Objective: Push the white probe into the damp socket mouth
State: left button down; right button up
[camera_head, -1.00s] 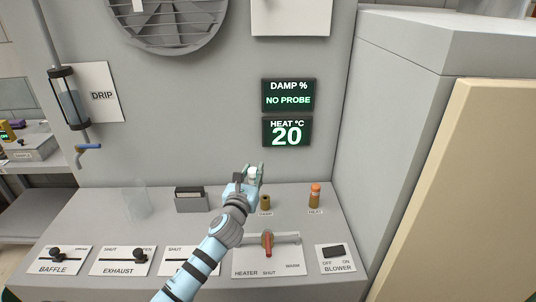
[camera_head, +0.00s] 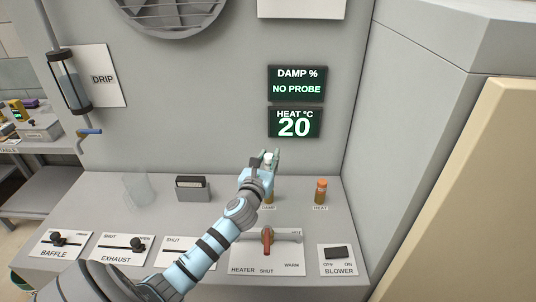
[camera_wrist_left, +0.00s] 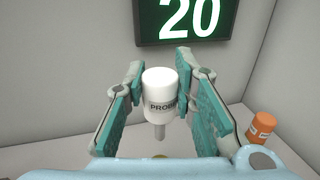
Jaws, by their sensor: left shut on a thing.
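The white probe (camera_wrist_left: 160,100), labelled PROBE, is upright between the two teal finger pads of my left gripper (camera_wrist_left: 161,98) in the left wrist view. Its thin grey tip points down. In the head view my left gripper (camera_head: 264,160) is shut on the probe, whose white top (camera_head: 268,157) shows between the fingers. The brown damp socket (camera_head: 269,198) is mostly hidden behind my gripper. A sliver of its rim (camera_wrist_left: 160,156) shows below the probe tip in the left wrist view, apart from it. The damp display (camera_head: 297,83) reads NO PROBE. My right gripper is not in view.
An orange-topped heat socket (camera_head: 320,190) stands to the right. A glass (camera_head: 138,190) and a dark-topped grey holder (camera_head: 193,188) stand to the left. Heater lever (camera_head: 267,240), blower switch (camera_head: 336,253) and sliders line the front edge. The heat display (camera_head: 295,122) reads 20.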

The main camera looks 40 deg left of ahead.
aim_at(268, 169)
pick_arm(q)
jog(key=f+b, duration=0.1)
jog(key=f, duration=0.1)
jog(key=f+b, duration=0.2)
jog(key=shift+s+f, duration=0.2)
jog(key=shift+f, duration=0.15)
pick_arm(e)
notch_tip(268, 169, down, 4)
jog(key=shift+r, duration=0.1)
pick_arm(q)
jog(key=shift+r, duration=0.1)
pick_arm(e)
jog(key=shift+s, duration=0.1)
pick_arm(q)
jog(key=shift+p, duration=0.35)
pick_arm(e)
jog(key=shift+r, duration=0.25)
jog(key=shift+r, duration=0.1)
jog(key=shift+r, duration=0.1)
pick_arm(q)
jog(key=shift+p, duration=0.45)
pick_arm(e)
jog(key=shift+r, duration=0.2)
